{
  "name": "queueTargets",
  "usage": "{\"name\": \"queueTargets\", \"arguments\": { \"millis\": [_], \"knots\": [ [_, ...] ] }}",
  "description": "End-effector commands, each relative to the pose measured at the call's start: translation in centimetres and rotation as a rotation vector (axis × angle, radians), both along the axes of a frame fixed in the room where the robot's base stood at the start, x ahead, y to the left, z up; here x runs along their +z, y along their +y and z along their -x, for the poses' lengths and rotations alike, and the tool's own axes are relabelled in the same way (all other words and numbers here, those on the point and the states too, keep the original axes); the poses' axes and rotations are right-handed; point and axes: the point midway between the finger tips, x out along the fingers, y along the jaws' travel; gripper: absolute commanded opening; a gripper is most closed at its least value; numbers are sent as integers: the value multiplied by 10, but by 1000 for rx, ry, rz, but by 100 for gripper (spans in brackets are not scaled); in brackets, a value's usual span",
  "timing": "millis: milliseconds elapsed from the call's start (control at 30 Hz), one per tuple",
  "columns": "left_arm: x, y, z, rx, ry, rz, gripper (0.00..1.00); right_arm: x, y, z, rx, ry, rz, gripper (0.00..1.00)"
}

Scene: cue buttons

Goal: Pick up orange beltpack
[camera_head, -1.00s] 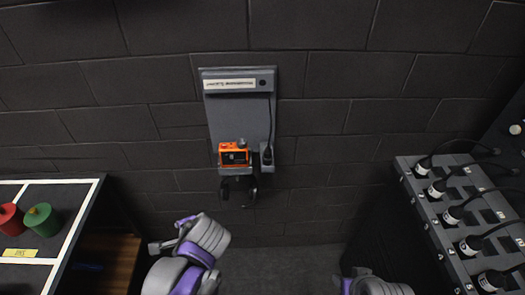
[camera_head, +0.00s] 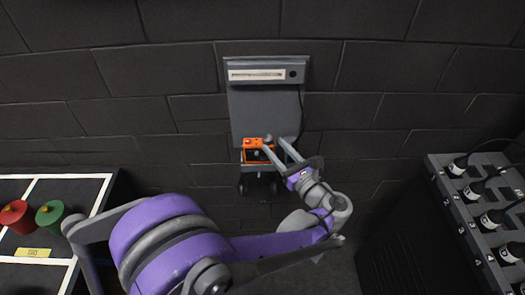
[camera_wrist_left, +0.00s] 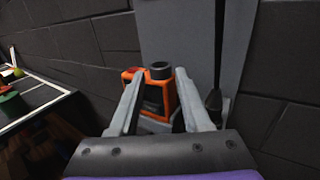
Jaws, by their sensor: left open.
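The orange beltpack (camera_head: 250,143) sits upright at the lower part of a grey wall panel, with a dark front face and a dark knob on top. My left gripper (camera_head: 276,145) is open in front of it and partly covers its right side. In the left wrist view, the beltpack (camera_wrist_left: 157,88) shows between the two open fingers (camera_wrist_left: 160,80), which partly overlap its sides. I cannot tell whether either finger touches it. My right gripper is not in view.
The grey panel (camera_head: 265,108) is fixed to a dark block wall and a cable hangs at its right. A shelf at left holds a red cylinder (camera_head: 14,216) and a green one (camera_head: 49,215). A grey rack (camera_head: 461,196) with several black plugs stands at right.

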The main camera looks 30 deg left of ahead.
Motion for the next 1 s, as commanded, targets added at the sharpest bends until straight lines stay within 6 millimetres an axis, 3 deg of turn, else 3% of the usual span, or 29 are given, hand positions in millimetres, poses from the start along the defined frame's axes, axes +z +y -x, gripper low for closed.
{"name": "queueTargets", "arguments": {
  "millis": [600,933,1000],
  "knots": [
    [1,67,-36,3,-2,3,48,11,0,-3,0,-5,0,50],
    [0,73,-39,-1,-1,4,48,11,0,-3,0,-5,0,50],
    [0,73,-39,-1,-1,4,35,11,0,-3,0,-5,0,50]
  ]
}}
